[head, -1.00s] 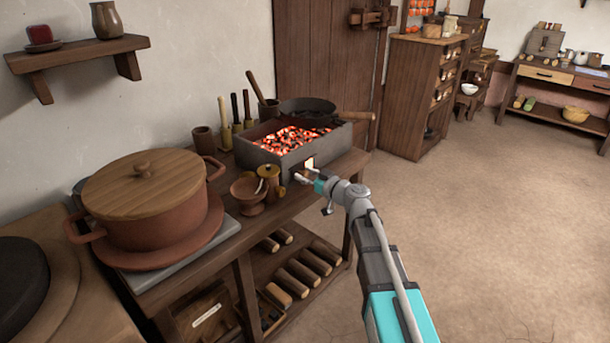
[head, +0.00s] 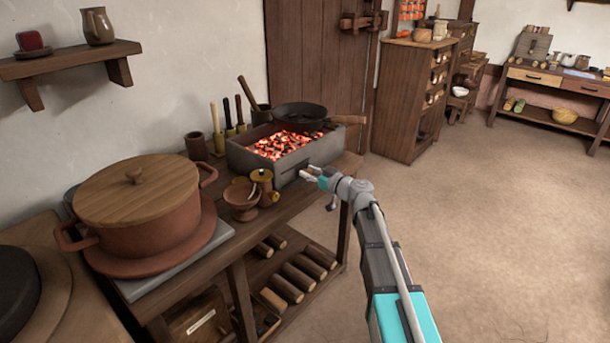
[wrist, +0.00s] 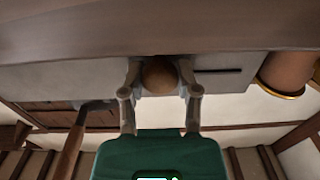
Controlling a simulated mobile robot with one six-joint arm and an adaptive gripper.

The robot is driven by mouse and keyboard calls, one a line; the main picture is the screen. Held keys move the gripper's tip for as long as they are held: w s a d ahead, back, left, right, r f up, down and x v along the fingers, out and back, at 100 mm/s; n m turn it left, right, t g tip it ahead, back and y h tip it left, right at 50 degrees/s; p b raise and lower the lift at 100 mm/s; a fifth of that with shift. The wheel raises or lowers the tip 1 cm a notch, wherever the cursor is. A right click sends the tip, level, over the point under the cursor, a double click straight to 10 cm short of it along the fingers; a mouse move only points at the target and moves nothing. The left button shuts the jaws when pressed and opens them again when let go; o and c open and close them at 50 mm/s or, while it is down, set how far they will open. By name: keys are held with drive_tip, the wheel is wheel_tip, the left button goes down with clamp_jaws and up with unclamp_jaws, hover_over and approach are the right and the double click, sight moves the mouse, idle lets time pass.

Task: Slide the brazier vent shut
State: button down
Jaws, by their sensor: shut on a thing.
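The brazier (head: 322,150) is a grey box of glowing coals on the wooden bench. My gripper (head: 306,173) is at its right-hand side wall, low down. In the wrist view a round wooden knob (wrist: 158,76) sits between my two fingers against the grey wall, and my gripper is shut on it. A dark narrow slot (wrist: 218,71) shows in the wall to the right of the knob. No glowing opening shows in that wall in the head view. My fingers hide part of the vent.
A dark pan (head: 300,115) rests on the brazier's back end. A large lidded pot (head: 150,220) is at left. The floor (head: 480,220) at right is open.

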drive_tip(key=shift+w+d, duration=0.2)
drive_tip(key=shift+w, duration=0.1)
drive_tip(key=shift+c, duration=1.7)
unclamp_jaws()
drive_tip(key=shift+s, duration=0.15)
drive_tip(key=shift+s+d, duration=0.25)
drive_tip(key=v, duration=1.1)
drive_tip(key=shift+s+f, duration=0.1)
drive_tip(key=shift+s, duration=0.05)
